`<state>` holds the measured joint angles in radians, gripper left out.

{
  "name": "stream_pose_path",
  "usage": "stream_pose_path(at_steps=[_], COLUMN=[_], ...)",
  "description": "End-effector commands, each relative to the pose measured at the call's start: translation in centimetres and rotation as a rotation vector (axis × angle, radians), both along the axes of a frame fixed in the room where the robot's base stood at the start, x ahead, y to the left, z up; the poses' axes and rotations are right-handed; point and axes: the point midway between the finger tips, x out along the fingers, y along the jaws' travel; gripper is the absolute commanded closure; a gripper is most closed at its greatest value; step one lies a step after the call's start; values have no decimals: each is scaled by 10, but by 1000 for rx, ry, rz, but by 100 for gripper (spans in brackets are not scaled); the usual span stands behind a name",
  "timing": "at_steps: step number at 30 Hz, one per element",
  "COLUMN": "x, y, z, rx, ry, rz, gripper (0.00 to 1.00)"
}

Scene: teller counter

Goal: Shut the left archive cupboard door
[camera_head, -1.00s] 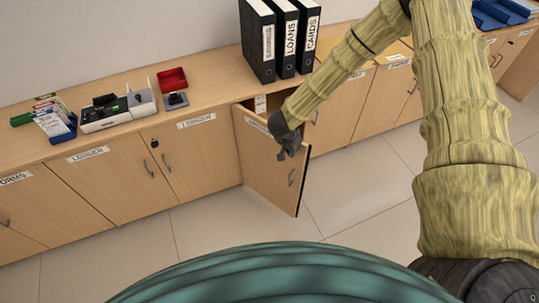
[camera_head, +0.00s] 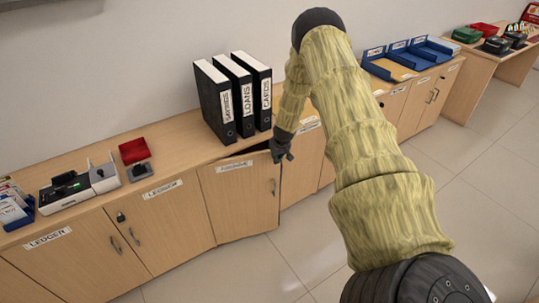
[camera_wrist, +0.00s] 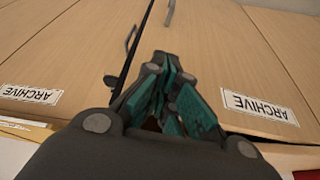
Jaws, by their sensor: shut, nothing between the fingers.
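The left archive cupboard door (camera_head: 238,205) is pale wood with a white label and a grey handle near its right edge. It stands slightly ajar, with a dark gap along its top edge. My gripper (camera_head: 281,153) is shut and empty at the door's upper right corner; I cannot tell if it touches it. In the wrist view, the left door (camera_wrist: 230,65) is on the right with its label upside down, and my gripper (camera_wrist: 165,85) is by the seam. The neighbouring archive door (camera_wrist: 75,65) lies on the left and looks closed.
The closed ledger door (camera_head: 165,230) adjoins on the left. Blue trays (camera_head: 390,66) sit to the right. The tiled floor in front is clear.

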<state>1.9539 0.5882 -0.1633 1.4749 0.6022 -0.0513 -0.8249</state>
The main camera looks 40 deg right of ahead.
Motion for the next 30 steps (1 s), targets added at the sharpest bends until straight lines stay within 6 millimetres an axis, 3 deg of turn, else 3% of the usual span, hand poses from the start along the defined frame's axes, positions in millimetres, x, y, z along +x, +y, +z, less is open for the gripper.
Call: stream_pose_path(at_steps=[6,12,30], x=[36,53,58], y=[-6,-6,-5], z=[-3,-2,0], rx=[-1,1,1], ry=[-2,-1,-2], rz=[99,146,161], gripper=[100,100,100])
